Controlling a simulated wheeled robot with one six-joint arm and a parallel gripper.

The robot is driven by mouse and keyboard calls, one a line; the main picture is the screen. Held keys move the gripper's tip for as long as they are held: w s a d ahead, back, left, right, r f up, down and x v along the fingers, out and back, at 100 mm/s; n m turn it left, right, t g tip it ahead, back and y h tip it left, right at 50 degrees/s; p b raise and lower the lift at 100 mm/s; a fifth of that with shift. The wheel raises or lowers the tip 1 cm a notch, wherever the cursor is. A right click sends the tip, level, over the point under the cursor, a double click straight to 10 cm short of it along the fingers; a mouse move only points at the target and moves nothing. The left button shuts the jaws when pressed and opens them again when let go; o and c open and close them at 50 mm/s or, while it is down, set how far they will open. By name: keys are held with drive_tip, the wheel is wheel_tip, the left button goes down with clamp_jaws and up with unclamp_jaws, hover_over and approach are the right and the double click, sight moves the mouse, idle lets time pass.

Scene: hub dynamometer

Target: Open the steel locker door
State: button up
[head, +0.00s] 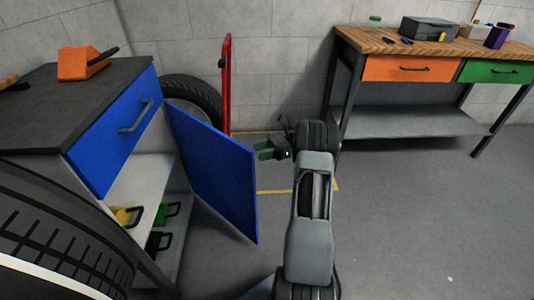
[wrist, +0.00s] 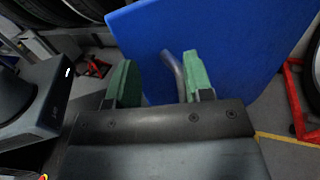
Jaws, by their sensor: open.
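The blue door (head: 212,165) of the cabinet at the left stands swung out wide, with the shelves inside showing. It is the only hinged door in view, and it also fills the upper part of the wrist view (wrist: 245,50). My gripper (head: 262,150) is just right of the door's upper outer edge in the head view, green fingers pointing left. In the wrist view my gripper (wrist: 158,78) is open, with the grey bar handle (wrist: 173,68) between the fingers, nearer the right one. Whether a finger touches the handle I cannot tell.
The cabinet has a blue drawer (head: 118,130), with an orange block (head: 85,63) on its dark top. A red hand truck (head: 226,90) and a tire (head: 192,95) stand behind the door. A workbench (head: 430,45) stands at the right. The floor at the right is clear.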

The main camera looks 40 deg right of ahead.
drive_tip(key=s+a+r+p, duration=0.2)
drive_tip(key=s+a+r, duration=0.1)
drive_tip(key=s, duration=0.5)
drive_tip(key=shift+s+r, duration=0.25)
drive_tip(key=shift+r, duration=0.25)
